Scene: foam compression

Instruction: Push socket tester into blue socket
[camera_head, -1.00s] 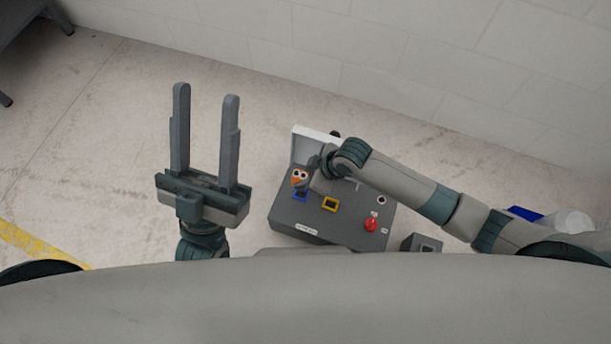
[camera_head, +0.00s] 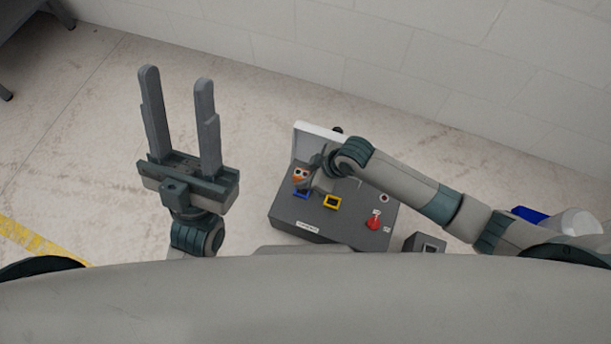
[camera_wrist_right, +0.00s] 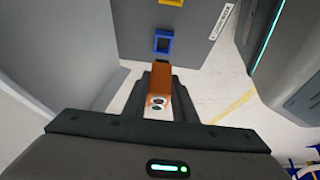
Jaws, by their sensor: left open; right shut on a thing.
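The socket tester (camera_head: 300,175) is an orange block with a white face. My right gripper (camera_wrist_right: 161,82) is shut on it, one finger on each side, in the right wrist view. My left gripper (camera_head: 179,122) is open and empty, left of the box.
The grey box (camera_head: 345,222) also carries a yellow socket (camera_head: 332,203) and a red knob (camera_head: 374,221). A white raised panel (camera_head: 318,133) stands at its back left. A small grey box (camera_head: 424,243) is to the right.

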